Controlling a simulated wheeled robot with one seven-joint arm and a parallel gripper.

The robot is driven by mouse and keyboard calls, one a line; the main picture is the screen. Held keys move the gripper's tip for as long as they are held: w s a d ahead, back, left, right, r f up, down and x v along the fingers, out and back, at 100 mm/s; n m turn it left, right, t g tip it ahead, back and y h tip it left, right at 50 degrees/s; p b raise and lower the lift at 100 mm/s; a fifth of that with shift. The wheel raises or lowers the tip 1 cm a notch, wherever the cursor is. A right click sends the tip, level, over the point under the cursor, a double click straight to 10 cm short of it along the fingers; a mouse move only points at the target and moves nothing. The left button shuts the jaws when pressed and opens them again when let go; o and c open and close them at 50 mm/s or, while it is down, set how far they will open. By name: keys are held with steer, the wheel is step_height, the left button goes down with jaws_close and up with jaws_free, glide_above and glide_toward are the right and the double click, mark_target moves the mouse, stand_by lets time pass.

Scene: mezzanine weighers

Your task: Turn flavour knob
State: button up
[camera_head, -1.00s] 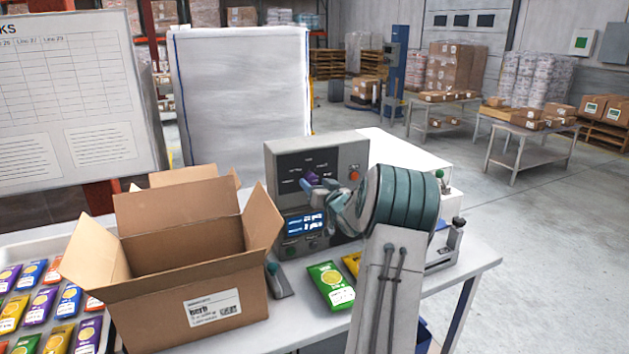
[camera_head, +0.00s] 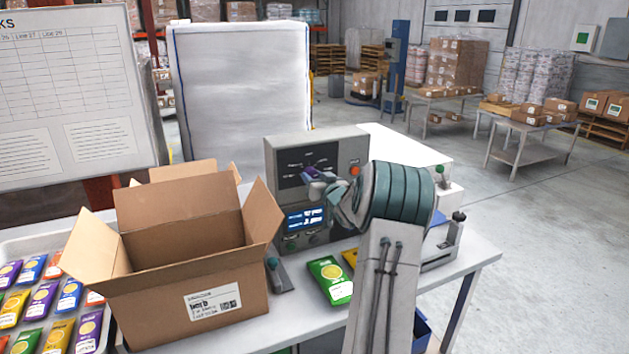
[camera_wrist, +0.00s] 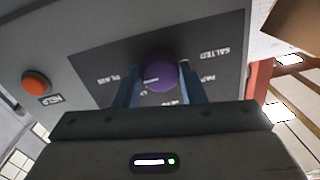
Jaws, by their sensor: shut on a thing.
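The purple flavour knob (camera_wrist: 160,75) sits on the dark label plate of the grey control panel (camera_head: 352,150). In the wrist view its pale pointer line lies toward the left, and labels including "SALTED" ring it. My gripper (camera_wrist: 157,80) has its two blue fingers on either side of the knob, shut on it. In the head view my gripper (camera_head: 318,186) is at the panel's front and largely hides the knob.
An orange HELP button (camera_wrist: 36,83) is beside the label plate. A lit display (camera_head: 305,219) is below. An open cardboard box (camera_head: 190,290) stands left on the table. A green packet (camera_head: 329,281) lies in front. A tray of coloured packets (camera_head: 28,250) is far left.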

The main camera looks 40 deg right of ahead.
steer(key=n+b, duration=0.8)
steer(key=b, duration=0.1)
steer(key=shift+f, duration=0.2)
steer(key=n+b, duration=0.3)
steer(key=n, duration=0.1)
steer(key=shift+r+g+b, duration=0.1)
steer(key=shift+g+b, duration=0.2)
steer(key=shift+b, duration=0.1)
steer(key=shift+r+n+h+b, duration=0.15)
steer(key=shift+n+h+b, duration=0.15)
steer(key=shift+n+b, duration=1.7)
steer(key=shift+n+p, duration=0.4)
steer(key=shift+n, duration=0.1)
steer(key=o, duration=1)
steer(key=shift+s, duration=0.15)
steer(key=b+v, duration=0.1)
steer(key=v, duration=1.2)
steer(key=shift+s+r, duration=0.1)
steer(key=shift+s, duration=0.25)
